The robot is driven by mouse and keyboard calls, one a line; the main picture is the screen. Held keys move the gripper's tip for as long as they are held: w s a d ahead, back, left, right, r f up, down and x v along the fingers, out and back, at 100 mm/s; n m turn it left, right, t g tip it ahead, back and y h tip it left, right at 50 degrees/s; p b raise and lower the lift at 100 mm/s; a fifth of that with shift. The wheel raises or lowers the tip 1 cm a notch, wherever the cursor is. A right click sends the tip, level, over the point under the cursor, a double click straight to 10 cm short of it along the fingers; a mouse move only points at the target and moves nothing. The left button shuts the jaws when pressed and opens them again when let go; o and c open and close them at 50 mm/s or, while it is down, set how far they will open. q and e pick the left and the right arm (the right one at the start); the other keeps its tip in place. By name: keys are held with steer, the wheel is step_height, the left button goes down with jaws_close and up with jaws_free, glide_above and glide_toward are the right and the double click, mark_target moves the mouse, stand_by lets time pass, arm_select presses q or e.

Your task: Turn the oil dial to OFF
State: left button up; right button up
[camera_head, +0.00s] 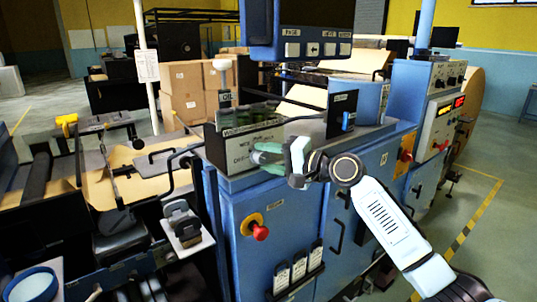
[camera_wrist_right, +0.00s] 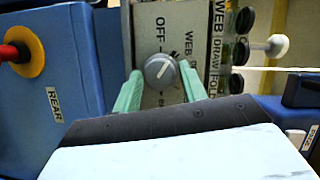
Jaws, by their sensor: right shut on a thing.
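A grey round dial (camera_wrist_right: 161,71) sits on a pale panel in the right wrist view. The word OFF is printed sideways above it, and a light pointer mark on its face seems to point up and to the right. My right gripper (camera_wrist_right: 160,78) is shut on the dial, with a green finger on each side. In the head view my right gripper (camera_head: 272,155) reaches the lettered front panel (camera_head: 240,146) of the blue machine, and its fingers hide the dial there. My left gripper is not in view.
A red button on a yellow ring (camera_head: 258,230) is on the machine front below; it also shows in the right wrist view (camera_wrist_right: 16,53). Several black knobs (camera_wrist_right: 241,52) stand right of the dial. A hanging button panel (camera_head: 310,40) is above. Cardboard boxes (camera_head: 188,85) are behind.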

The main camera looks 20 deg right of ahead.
steer(key=n+p, duration=0.1)
steer(key=n+h+p, duration=0.1)
steer(key=n, duration=0.1)
steer(key=shift+r+g+p, duration=0.25)
steer(key=shift+g+p, duration=0.05)
steer(key=shift+p, duration=0.05)
steer(key=shift+s+a+n+h+p, duration=0.1)
steer(key=shift+a+n+h+p, duration=0.05)
steer(key=shift+n+h+p, duration=1)
steer(key=shift+f, duration=0.1)
steer(key=o, duration=0.8)
steer(key=shift+b+v, duration=0.85)
steer(key=shift+v, duration=5.85)
